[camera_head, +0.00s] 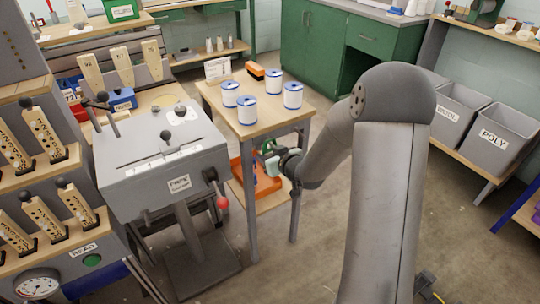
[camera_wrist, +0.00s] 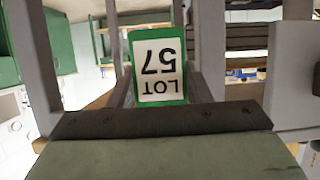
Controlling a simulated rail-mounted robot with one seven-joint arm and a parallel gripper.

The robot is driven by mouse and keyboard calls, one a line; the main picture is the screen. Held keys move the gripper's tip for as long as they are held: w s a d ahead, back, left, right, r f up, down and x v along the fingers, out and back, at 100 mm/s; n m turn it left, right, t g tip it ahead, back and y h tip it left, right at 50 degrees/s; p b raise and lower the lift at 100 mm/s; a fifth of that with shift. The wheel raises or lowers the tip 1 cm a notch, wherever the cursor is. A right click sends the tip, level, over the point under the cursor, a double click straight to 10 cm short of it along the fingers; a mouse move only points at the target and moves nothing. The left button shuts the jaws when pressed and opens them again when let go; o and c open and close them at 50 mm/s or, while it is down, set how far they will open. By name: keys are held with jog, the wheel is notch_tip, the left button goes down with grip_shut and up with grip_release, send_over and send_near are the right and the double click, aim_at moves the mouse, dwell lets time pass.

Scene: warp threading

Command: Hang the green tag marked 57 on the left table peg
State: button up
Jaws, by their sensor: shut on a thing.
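The green tag (camera_wrist: 158,97) has a white label reading LOT 57, which shows upside down in the wrist view. My gripper (camera_wrist: 156,90) is shut on it, with a finger on each side. In the head view my gripper (camera_head: 270,152) is at the front right edge of the wooden table (camera_head: 262,127), below its top. The tag is too small there to tell clearly from the gripper. I cannot make out the left table peg in either view.
Several white and blue spools (camera_head: 247,109) stand on the table with a white sign (camera_head: 217,69) and an orange tool (camera_head: 255,70). A grey machine (camera_head: 165,160) with levers stands left of it. Grey bins (camera_head: 497,131) are at the right. Floor between is open.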

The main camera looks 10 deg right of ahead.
jog(key=o, duration=1)
jog(key=shift+o, duration=0.2)
jog(key=b+v, duration=0.1)
jog(key=v, duration=1.6)
jog(key=shift+s+d+r+b, duration=0.15)
jog(key=shift+s+d+b, duration=0.05)
jog(key=shift+b, duration=0.1)
